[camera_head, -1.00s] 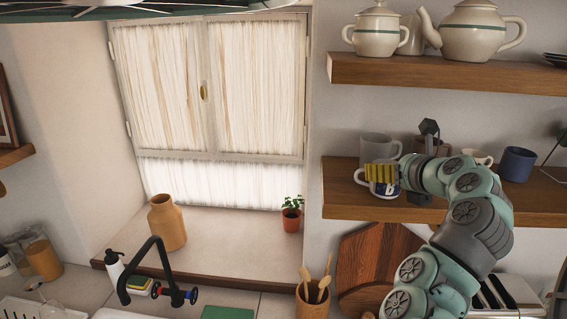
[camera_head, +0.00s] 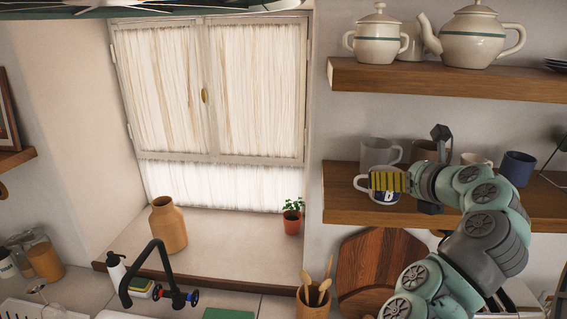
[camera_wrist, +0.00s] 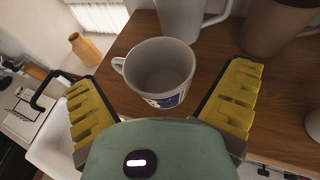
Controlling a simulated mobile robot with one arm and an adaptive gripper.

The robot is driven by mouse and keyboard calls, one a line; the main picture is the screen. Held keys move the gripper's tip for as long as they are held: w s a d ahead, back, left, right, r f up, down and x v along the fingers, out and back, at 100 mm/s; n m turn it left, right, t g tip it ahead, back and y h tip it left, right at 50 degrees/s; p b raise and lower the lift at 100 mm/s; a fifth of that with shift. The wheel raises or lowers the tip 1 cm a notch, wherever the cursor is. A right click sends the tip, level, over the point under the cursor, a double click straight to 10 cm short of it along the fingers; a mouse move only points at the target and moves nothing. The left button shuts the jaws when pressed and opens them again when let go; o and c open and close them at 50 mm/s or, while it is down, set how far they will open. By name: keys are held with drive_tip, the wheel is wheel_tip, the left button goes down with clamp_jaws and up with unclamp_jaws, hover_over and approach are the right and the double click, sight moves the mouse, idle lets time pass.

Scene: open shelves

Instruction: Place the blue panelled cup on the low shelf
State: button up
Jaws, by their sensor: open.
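The blue panelled cup (camera_head: 382,198) stands upright on the low shelf (camera_head: 456,205), near its left end. It is white with a blue panel, and its handle points left. In the wrist view the cup (camera_wrist: 160,70) looks empty, with part of the blue panel showing below its rim. My gripper (camera_head: 389,181) is open at the cup, its yellow fingers hiding part of the cup in the head view. In the wrist view, my gripper (camera_wrist: 163,84) has its fingers spread wide, one to each side of the cup, with visible gaps and no clear contact.
A grey mug (camera_head: 379,151) stands close behind the cup, with a brown mug (camera_head: 424,150) beside it. A blue mug (camera_head: 517,168) stands farther right. The upper shelf (camera_head: 440,80) bears a teapot (camera_head: 482,36) and a lidded pot (camera_head: 376,38).

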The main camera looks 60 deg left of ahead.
drive_tip(key=p+v, duration=0.6)
drive_tip(key=v, duration=0.3)
drive_tip(key=shift+d+r, duration=0.1)
